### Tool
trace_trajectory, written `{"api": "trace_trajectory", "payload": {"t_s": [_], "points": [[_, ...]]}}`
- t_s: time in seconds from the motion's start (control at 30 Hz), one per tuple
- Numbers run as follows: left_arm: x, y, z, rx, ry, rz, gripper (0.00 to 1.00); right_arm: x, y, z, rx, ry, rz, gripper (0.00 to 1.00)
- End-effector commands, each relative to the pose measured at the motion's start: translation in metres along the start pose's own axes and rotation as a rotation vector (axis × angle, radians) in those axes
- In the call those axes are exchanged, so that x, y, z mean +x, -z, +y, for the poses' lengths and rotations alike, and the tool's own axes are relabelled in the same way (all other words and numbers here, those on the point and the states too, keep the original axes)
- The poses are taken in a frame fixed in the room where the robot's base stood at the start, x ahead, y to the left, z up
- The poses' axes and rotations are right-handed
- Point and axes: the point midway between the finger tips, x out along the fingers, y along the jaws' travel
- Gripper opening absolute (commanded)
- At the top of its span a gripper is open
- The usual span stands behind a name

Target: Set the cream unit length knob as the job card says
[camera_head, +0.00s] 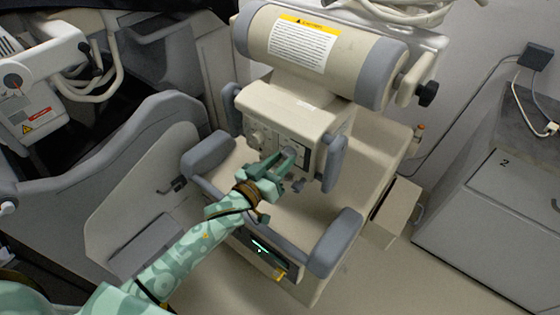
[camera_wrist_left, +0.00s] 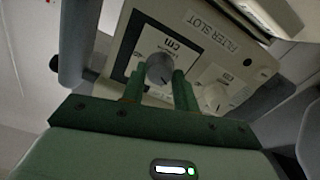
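The cream unit (camera_head: 290,106) has a front panel with knobs, partly hidden behind my left gripper (camera_head: 282,163). In the left wrist view, a round grey knob (camera_wrist_left: 160,69) sits on a white plate marked "CM". My left gripper (camera_wrist_left: 158,88) has its two green fingers on either side of this knob. I cannot tell whether they touch it. A second, paler knob (camera_wrist_left: 212,98) is on the panel to the right. The pointer setting is too small to read. I cannot make out a job card. My right gripper is not in view.
Grey padded handles (camera_head: 335,163) flank the unit. A cream cylinder with a yellow-topped warning label (camera_head: 303,43) is above. A grey cabinet (camera_head: 500,225) stands at the right.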

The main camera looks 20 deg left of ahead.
Motion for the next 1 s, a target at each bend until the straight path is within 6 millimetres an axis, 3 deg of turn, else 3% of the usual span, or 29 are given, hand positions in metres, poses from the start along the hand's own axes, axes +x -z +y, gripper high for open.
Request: {"api": "trace_trajectory", "payload": {"t_s": [0.47, 1.0], "points": [[0.0, 0.001, 0.0, 0.071, 0.0, 0.0, 0.07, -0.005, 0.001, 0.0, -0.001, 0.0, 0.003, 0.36], [0.0, 0.001, 0.0, 0.525, 0.0, 0.001, 0.07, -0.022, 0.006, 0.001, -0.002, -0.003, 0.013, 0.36]]}}
